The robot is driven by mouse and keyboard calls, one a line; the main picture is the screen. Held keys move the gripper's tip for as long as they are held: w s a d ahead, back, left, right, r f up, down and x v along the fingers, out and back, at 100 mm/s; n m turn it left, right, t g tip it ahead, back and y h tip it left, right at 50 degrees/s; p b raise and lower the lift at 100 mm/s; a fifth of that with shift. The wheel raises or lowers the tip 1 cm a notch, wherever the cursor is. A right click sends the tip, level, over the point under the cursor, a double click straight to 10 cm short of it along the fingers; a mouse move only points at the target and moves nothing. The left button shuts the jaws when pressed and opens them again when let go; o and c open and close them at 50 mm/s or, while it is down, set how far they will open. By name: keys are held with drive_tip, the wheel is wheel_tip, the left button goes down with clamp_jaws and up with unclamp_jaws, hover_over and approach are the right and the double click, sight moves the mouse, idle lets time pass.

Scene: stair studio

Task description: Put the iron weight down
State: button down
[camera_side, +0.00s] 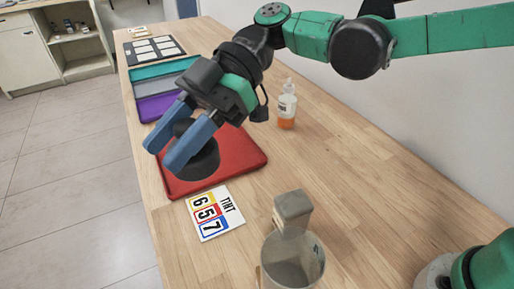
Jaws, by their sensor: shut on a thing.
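The iron weight (198,161) is a dark, round, squat piece with a narrower top. My gripper (164,153) has two blue fingers and is shut on the weight's upper part. The weight shows over the red tray (236,158) near the table's left edge. I cannot tell whether its underside touches the tray. The fingers hide part of the weight, and the weight and gripper hide part of the tray.
Purple (155,107), grey and teal (165,68) trays lie behind the red one. A bottle with orange liquid (287,106) stands to the right. A number card (214,213) lies in front.

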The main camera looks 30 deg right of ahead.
drive_tip(key=w+d+m+t, duration=0.2)
drive_tip(key=w+d+t, duration=0.15)
drive_tip(key=d, duration=0.65)
drive_tip(key=w+d+m+t, duration=0.25)
drive_tip(key=w+d, duration=0.25)
drive_tip(key=d, duration=0.5)
drive_tip(key=w+d+m+t, duration=0.2)
drive_tip(key=w+d+m, duration=0.15)
drive_tip(key=d, duration=0.65)
drive_tip(key=f, duration=1.5)
drive_tip(key=shift+w+d, duration=0.15)
drive_tip(key=shift+d, duration=0.2)
drive_tip(key=shift+f, duration=2.3)
drive_tip(key=shift+f, duration=0.1)
drive_tip(key=c, duration=0.5)
unclamp_jaws()
drive_tip(key=shift+c, duration=0.2)
